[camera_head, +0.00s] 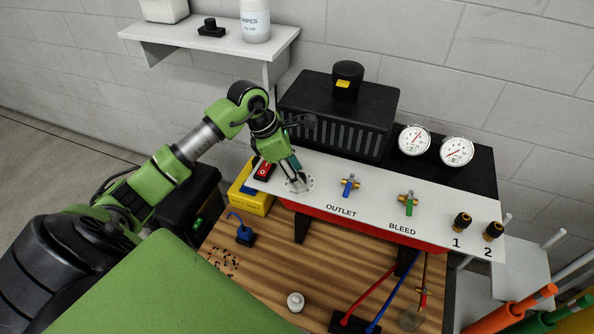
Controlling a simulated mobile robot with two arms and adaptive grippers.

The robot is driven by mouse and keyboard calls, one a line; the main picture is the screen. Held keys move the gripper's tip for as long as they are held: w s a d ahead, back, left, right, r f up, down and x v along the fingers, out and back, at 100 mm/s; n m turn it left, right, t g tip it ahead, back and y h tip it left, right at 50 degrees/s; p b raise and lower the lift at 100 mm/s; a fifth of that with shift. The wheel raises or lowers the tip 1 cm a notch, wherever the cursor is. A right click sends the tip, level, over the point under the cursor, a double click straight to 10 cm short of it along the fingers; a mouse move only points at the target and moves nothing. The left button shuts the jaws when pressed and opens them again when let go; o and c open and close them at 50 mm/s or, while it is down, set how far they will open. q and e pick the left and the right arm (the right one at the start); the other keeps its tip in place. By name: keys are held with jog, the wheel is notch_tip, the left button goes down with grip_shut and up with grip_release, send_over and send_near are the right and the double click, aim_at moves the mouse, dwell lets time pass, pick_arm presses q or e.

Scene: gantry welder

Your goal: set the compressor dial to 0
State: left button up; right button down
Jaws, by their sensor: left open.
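The compressor (340,115) stands on a wooden bench with a tilted white panel (330,185) on its front. My right gripper is not in view.
Right of the dial are the blue OUTLET valve (349,186), the green BLEED valve (408,203) and two gauges (414,140). A yellow box (250,200) stands at the panel's left end. Red and blue hoses (372,296) rise at the front right. A shelf (210,38) hangs above.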

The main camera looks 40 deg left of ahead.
pick_arm(q)
jog(key=shift+f, duration=0.2)
jog(key=shift+c, duration=0.4)
jog(key=c, duration=1)
jog(key=shift+n, duration=0.3)
jog(key=n+b, duration=0.1)
jog(key=n+t+y+b, duration=0.1)
jog(key=n, duration=0.1)
jog(key=n+y, duration=0.1)
jog(key=n, duration=0.1)
jog(key=shift+d+f+b, duration=0.1)
jog(key=shift+d+b, duration=0.15)
jog(key=shift+b, duration=0.15)
jog(key=n+y+b, duration=0.1)
jog(key=n, duration=0.2)
jog(key=shift+d+n+t, duration=0.1)
jog(key=shift+n+t, duration=0.2)
jog(key=shift+n, duration=0.1)
jog(key=shift+n+y+b, duration=0.6)
jog(key=shift+n+b, duration=0.05)
jog(key=shift+n, duration=0.55)
